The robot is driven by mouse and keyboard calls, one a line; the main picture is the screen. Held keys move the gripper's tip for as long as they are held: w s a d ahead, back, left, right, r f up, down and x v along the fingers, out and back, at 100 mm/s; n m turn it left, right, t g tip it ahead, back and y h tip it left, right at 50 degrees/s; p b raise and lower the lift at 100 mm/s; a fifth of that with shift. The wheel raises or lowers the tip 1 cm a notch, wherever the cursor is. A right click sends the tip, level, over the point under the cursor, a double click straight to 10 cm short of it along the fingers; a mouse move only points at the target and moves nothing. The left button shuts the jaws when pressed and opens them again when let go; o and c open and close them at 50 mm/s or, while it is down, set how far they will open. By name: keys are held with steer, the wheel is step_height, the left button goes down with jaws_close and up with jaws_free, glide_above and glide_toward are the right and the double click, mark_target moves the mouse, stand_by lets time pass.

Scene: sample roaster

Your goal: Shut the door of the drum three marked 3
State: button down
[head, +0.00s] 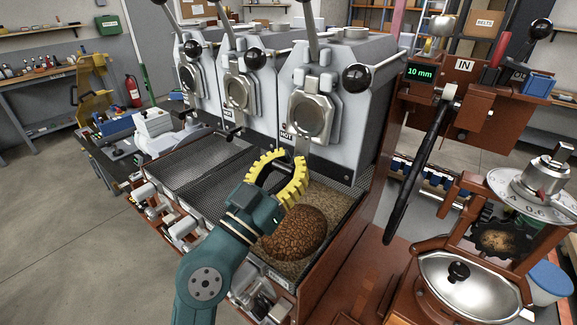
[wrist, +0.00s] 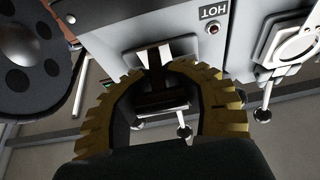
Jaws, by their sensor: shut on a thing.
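Three grey roaster drums stand in a row. The nearest drum (head: 335,80) has a front door (head: 310,118) with a round window and a HOT label, which also shows upside down in the wrist view (wrist: 213,13). I cannot read a number 3 on any drum. My gripper (head: 297,160), with yellow toothed fingers, reaches up under this drum's front. In the wrist view its fingertips (wrist: 155,65) close on a small metal handle (wrist: 152,53) at the drum's lower edge. The fingers partly hide the handle, and I cannot tell how far the door is open.
Below the nearest drum, a cooling tray (head: 345,203) holds a heap of brown beans (head: 292,233). The trays (head: 185,165) to the left look empty. A black-handled lever (head: 415,175) and a hopper (head: 460,285) stand at right. A black ball knob (head: 357,77) sticks out beside the door.

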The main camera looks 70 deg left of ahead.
steer(key=shift+w+a+f, duration=0.15)
steer(key=shift+a+f, duration=0.1)
steer(key=shift+f, duration=0.45)
steer(key=c, duration=1.4)
jaws_free()
steer(key=o, duration=0.6)
steer(key=shift+d, duration=0.2)
steer(key=shift+o, duration=1.2)
steer(key=shift+r, duration=0.3)
steer(key=shift+r, duration=0.1)
steer(key=shift+s, duration=0.2)
steer(key=s+d+f, duration=0.2)
steer(key=s+d, duration=0.7)
steer(key=s, duration=0.4)
steer(key=shift+s+d, duration=0.25)
steer(key=shift+d, duration=0.15)
